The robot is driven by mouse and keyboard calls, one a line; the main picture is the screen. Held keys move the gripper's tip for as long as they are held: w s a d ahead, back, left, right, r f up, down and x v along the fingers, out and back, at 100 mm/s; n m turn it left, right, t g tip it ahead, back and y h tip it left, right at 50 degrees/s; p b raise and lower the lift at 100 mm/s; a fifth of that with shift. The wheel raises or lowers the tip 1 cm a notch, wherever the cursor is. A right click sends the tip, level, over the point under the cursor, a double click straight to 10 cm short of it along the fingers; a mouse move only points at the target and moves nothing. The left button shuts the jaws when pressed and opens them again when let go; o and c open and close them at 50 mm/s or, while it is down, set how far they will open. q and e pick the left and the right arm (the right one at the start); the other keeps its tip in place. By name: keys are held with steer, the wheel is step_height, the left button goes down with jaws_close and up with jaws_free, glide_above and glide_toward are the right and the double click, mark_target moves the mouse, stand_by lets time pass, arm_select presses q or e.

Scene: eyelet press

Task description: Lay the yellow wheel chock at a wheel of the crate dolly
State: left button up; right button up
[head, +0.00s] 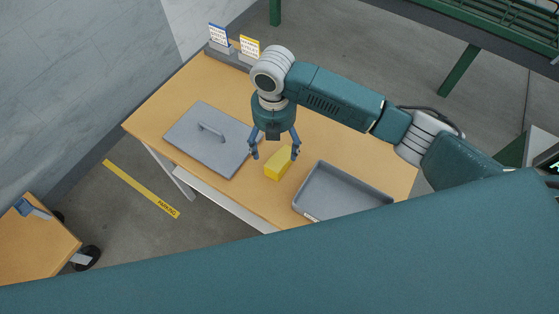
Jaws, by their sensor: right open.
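The yellow wheel chock (278,165) is a small wedge lying on the wooden table, between the grey lid and the grey tray. My right gripper (274,154) points down over it, open, with one blue finger on each side of it; I cannot tell whether the fingers touch it. The crate dolly (35,250) seems to be the low wooden platform at the lower left, with a dark wheel (88,257) at its corner. My left gripper is not in view.
A grey lid with a handle (185,135) and an empty-looking grey tray (345,196) lie on the table (146,121). Two small signs (233,42) stand at its back. A yellow parking strip (140,189) marks the floor between table and dolly. My teal body covers the lower view.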

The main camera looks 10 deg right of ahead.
mark_target(277, 157)
steer(key=shift+f, duration=0.85)
steer(key=f+p, duration=0.1)
steer(key=f, duration=0.3)
steer(key=shift+s+d+f+p, duration=0.1)
steer(key=shift+s+p, duration=0.1)
steer(key=shift+p, duration=0.2)
steer(key=shift+f, duration=0.6)
jaws_close()
